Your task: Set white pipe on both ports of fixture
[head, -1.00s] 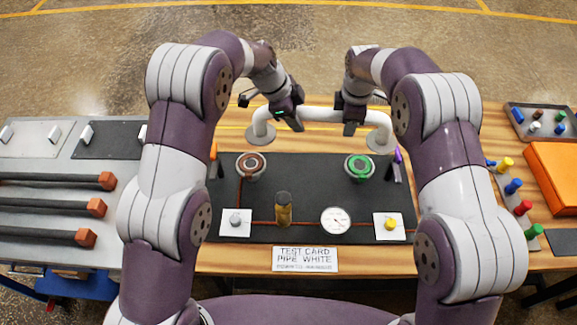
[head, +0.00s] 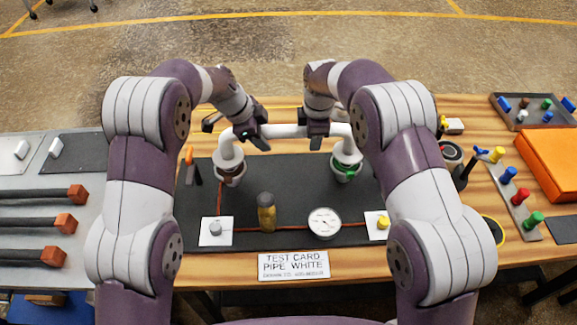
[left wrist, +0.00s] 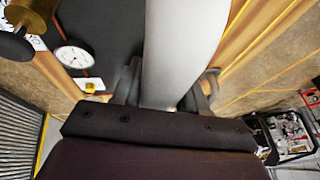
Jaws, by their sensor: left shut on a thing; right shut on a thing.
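The white pipe (head: 286,131) is a U-shape with both ends bent down. Its left end meets the port with the brown ring (head: 229,170), and its right end meets the port with the green ring (head: 346,168). Whether the ends are fully seated or just above the ports, I cannot tell. My left gripper (head: 258,140) is shut on the pipe's crossbar left of its middle. My right gripper (head: 316,138) is shut on the crossbar further right. In the left wrist view the pipe (left wrist: 180,45) runs between the left gripper's fingers (left wrist: 165,98).
The dark fixture mat (head: 290,180) carries a gauge (head: 324,222), a brass cylinder (head: 266,212) and two knob plates. A card (head: 293,265) reads "TEST CARD PIPE WHITE". An orange-handled tool (head: 190,160) stands left of the left port. Coloured pegs and an orange box (head: 553,168) are at right.

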